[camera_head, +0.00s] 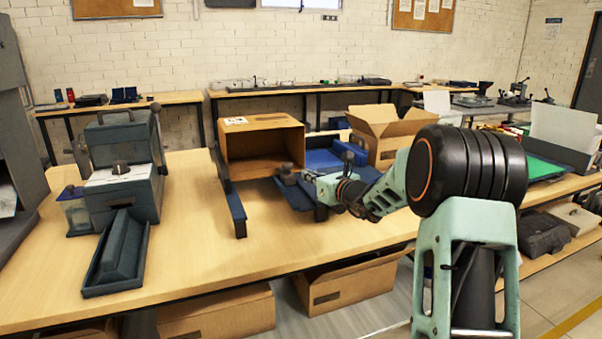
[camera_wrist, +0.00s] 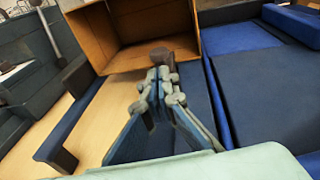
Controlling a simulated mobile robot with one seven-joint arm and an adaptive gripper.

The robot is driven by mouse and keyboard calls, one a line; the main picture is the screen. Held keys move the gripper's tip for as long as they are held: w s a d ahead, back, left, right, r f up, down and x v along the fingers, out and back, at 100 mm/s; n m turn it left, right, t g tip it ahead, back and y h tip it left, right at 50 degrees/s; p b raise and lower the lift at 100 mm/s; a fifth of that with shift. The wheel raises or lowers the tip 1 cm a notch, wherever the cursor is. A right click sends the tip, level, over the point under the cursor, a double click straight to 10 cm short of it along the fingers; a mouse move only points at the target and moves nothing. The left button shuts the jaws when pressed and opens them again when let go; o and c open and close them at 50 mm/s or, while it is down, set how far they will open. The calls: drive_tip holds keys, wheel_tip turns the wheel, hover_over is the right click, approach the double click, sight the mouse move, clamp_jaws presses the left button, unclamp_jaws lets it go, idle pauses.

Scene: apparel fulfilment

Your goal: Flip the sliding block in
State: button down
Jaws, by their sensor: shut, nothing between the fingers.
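An open cardboard box (camera_head: 262,145) lies on its side in a blue and dark fixture (camera_head: 237,207) on the wooden table, its opening facing me. The box also shows at the top of the wrist view (camera_wrist: 120,35). My gripper (camera_head: 297,178) is in front of the box's lower right corner; in the wrist view its fingers (camera_wrist: 158,78) are together and empty. A dark rounded knob (camera_wrist: 161,56) shows just beyond the fingertips, by the box opening; I cannot tell whether they touch. Which part is the sliding block is unclear; my fingers hide the area below the knob.
A blue flat platform (camera_head: 325,160) adjoins the box on the right, with another open carton (camera_head: 388,130) behind it. A grey machine (camera_head: 122,165) with a dark tray (camera_head: 118,255) stands at left. The table front between is clear.

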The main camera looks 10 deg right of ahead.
drive_tip(key=shift+v, duration=2.75)
